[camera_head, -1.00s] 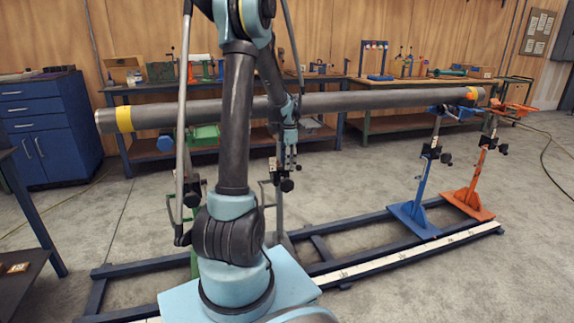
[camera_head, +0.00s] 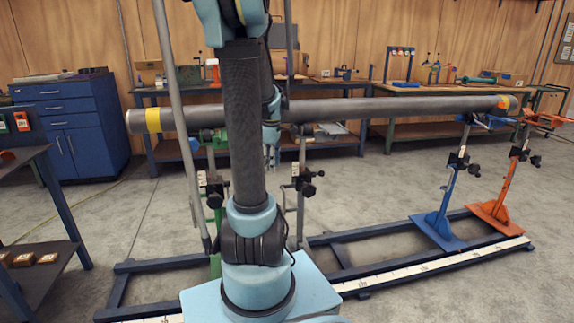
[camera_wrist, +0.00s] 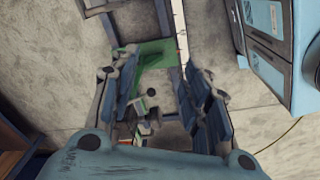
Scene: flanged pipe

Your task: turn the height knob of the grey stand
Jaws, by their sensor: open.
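The grey stand (camera_head: 301,218) stands under the pipe, right of my arm in the head view. Its dark height knob (camera_head: 309,190) sticks out on the right of its post. In the wrist view my gripper (camera_wrist: 160,105) is open with nothing gripped. Between and beyond its fingers show a green base plate (camera_wrist: 155,55) and a small dark knob (camera_wrist: 151,92). I cannot identify the grey stand's knob in the wrist view.
The long grey pipe (camera_head: 350,109) spans the stands. The green stand (camera_head: 215,190) is at left, partly behind my arm. A blue stand (camera_head: 440,215) and an orange stand (camera_head: 500,205) are at right. A dark floor rail frame (camera_head: 410,267) runs beneath. A dark table (camera_head: 45,225) is at left.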

